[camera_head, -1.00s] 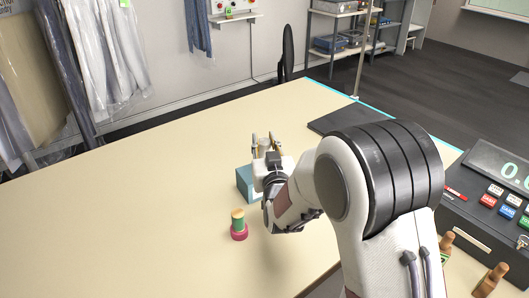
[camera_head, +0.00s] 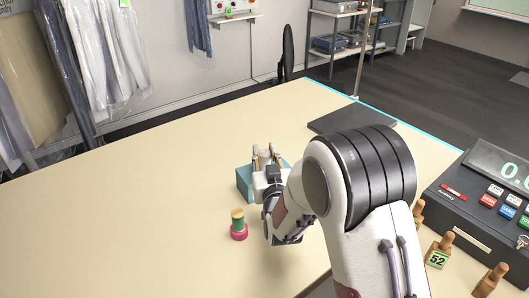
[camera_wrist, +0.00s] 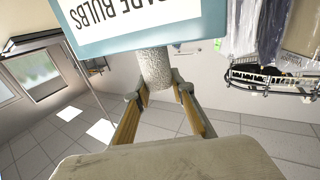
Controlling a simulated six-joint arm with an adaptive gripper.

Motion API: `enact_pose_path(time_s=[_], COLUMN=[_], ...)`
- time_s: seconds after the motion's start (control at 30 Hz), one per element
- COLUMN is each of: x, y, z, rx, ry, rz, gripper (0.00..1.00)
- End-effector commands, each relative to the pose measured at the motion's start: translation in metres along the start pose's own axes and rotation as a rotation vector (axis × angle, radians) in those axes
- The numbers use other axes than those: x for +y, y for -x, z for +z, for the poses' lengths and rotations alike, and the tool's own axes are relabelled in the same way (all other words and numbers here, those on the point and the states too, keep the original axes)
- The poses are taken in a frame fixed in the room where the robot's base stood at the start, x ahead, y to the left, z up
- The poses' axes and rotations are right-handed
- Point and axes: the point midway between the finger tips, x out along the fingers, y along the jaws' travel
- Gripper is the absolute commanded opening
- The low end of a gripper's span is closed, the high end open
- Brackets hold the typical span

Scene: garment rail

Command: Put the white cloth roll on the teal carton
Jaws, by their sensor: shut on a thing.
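The teal carton (camera_head: 245,182) stands on the table, partly hidden by my gripper and wrist. In the wrist view the carton (camera_wrist: 135,40) fills the top, with an upside-down white label. The white cloth roll (camera_wrist: 155,70) is between my fingertips, its upper end in the picture meeting the carton's edge; I cannot tell whether they touch. My gripper (camera_head: 265,157) is over the carton in the head view, and its fingers show in the wrist view (camera_wrist: 160,92), shut on the roll. The roll is hardly visible in the head view.
A small stack with pink base, green middle and yellow top (camera_head: 238,225) stands just in front of the carton. A dark flat pad (camera_head: 350,118) lies behind my arm. The table's left side is clear.

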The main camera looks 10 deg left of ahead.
Motion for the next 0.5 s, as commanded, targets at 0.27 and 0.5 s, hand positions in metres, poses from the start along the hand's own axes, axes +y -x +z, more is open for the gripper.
enact_pose_path(time_s=[0.27,0.5], x=[0.0,0.0], y=[-0.0001,-0.0001], z=[0.0012,0.0005], rx=[0.0,0.0], ry=[0.0,0.0], rz=[0.0,0.0], gripper=[0.4,0.4])
